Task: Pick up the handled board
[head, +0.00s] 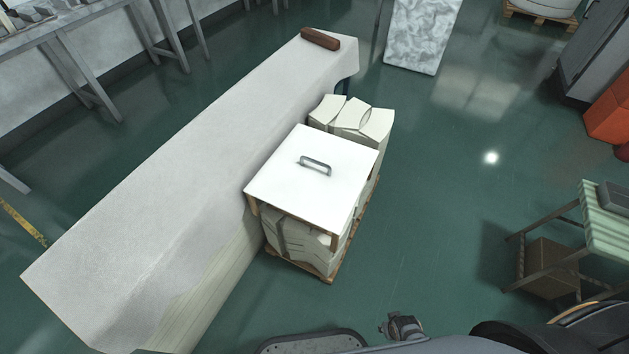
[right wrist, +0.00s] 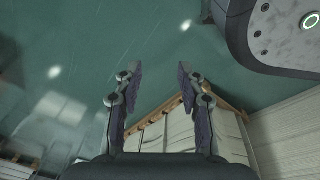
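The handled board (head: 312,180) is a flat white square panel with a grey bar handle (head: 315,165) on its upper face. It lies on top of a stack of pale pieces on a wooden pallet (head: 330,276), beside the long table. In the right wrist view my right gripper (right wrist: 153,84) is open, with nothing between its two dark fingers. The pale stack (right wrist: 170,132) shows beyond and below the fingers there; the handle is not visible in that view. My left gripper is not in view in the head view.
A long white-covered table (head: 160,170) stands left of the pallet, with a brown block (head: 320,39) at its far end. More pale curved pieces (head: 350,117) sit behind the board. A green-striped stand (head: 606,215) is at the right. The green floor (head: 440,200) between is clear.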

